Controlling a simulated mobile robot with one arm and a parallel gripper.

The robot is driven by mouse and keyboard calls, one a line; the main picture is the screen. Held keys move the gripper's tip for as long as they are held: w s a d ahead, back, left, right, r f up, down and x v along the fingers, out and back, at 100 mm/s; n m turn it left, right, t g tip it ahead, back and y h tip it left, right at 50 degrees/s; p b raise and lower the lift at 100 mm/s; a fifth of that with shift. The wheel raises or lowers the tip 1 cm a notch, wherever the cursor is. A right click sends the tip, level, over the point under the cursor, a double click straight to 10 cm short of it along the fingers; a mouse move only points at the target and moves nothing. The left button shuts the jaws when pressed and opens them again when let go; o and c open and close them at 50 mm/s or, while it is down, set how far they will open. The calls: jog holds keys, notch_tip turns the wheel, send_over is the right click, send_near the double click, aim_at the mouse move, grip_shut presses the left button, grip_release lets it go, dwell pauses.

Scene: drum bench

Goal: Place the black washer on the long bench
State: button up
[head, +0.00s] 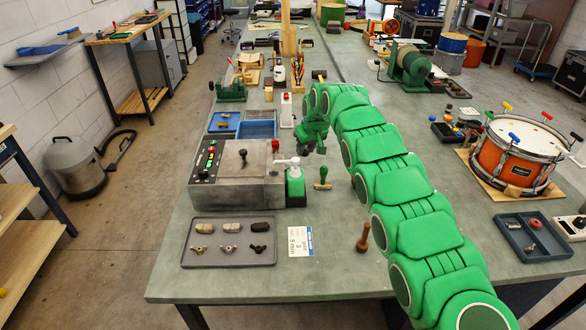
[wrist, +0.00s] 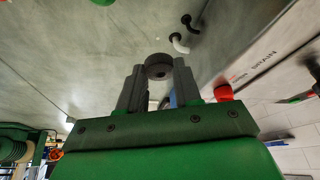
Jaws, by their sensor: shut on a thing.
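The black washer (wrist: 158,67), a thick dark ring with a small hole, sits between the fingertips of my gripper (wrist: 158,72) in the wrist view. The jaws are shut on it. In the head view my gripper (head: 314,147) hangs over the long bench (head: 345,215), behind and to the right of the grey control box. I cannot make out the washer there. The long bench has a grey-green top and carries many objects.
A green-handled stamp (head: 322,179), a wooden-handled tool (head: 363,238) and a tray (head: 231,243) are nearer the front. A drum (head: 515,155) stands right. Bare bench top shows at front centre.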

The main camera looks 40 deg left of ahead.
notch_tip(320, 180, down, 10)
jog(key=shift+r, duration=0.15)
dwell(0.4)
jog(key=o, duration=1.1)
jog(key=shift+d+r, duration=0.25)
jog(key=shift+r, duration=0.45)
jog(key=v, duration=1)
jog(key=shift+s, duration=0.1)
jog(key=shift+o, duration=0.7)
jog(key=shift+d+r, duration=0.15)
jog(key=shift+r, duration=0.1)
